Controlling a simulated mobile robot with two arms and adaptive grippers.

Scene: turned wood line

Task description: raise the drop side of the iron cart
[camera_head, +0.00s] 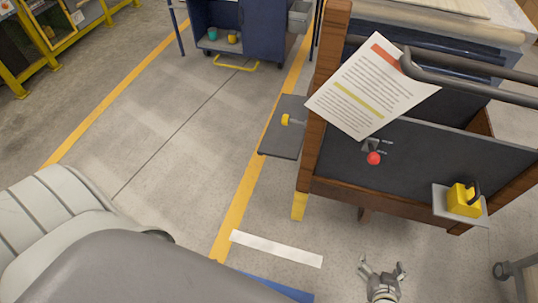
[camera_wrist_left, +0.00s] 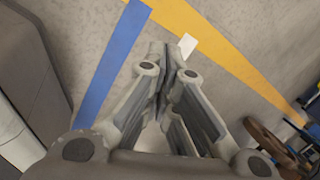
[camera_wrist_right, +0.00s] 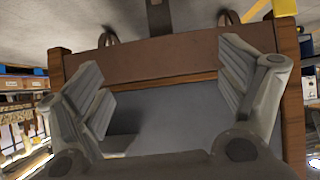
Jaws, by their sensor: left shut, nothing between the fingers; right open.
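A cart with brown wooden posts and rails (camera_head: 330,190) and dark grey panels (camera_head: 430,155) stands at the right of the head view. Its dark bar handle (camera_head: 470,85) runs along the top. A red knob (camera_head: 374,158) sits on the near panel. A yellow latch block (camera_head: 463,200) is on a grey plate at the lower right. I cannot tell which panel is the drop side. My right gripper (camera_head: 383,265) is open and empty, near the cart's lower edge; its fingers (camera_wrist_right: 165,75) face the wooden rail. My left gripper (camera_wrist_left: 168,62) is shut and empty above the floor.
A paper sheet (camera_head: 372,85) covers part of the cart's top. A small grey plate with a yellow knob (camera_head: 286,119) juts out left of the cart. A blue cart (camera_head: 260,30) stands behind. Yellow floor lines (camera_head: 240,190) border clear floor on the left.

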